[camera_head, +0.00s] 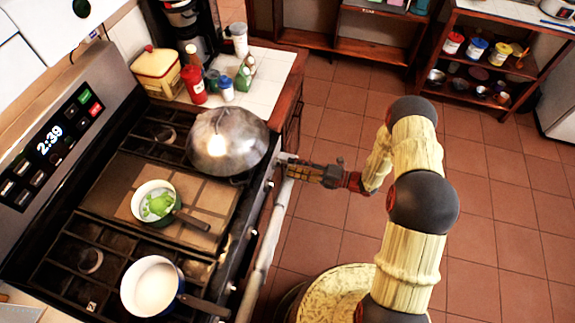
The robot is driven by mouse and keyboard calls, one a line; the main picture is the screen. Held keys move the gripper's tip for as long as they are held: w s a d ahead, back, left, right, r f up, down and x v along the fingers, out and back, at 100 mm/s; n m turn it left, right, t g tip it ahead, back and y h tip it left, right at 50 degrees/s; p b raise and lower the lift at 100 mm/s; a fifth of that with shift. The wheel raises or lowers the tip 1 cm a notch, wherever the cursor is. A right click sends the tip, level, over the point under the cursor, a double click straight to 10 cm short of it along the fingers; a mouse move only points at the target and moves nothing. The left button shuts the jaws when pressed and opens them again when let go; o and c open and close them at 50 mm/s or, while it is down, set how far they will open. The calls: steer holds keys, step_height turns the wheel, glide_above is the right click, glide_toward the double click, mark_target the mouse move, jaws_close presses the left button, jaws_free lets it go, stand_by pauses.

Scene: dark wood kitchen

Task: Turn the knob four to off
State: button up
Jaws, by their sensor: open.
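The stove (112,165) fills the left side, with a row of small knobs along its front edge. One knob (270,184) shows just below and left of my gripper, and another (232,288) shows near the front end of the row. I cannot tell which knob is number four or how it is turned. My gripper (287,163) is open and reaches left to the stove's front edge, beside the far end of the knob row. Its fingertips are small here, and I cannot tell whether they touch a knob.
A large domed metal lid or wok (227,141) sits on the far burner. A pan with green food (157,203) and a white pot (152,287) stand nearer. The oven handle (265,250) runs along the front. The tiled floor (510,225) to the right is clear.

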steer(key=v, duration=0.8)
steer(key=shift+d, duration=0.3)
steer(key=shift+s, duration=0.1)
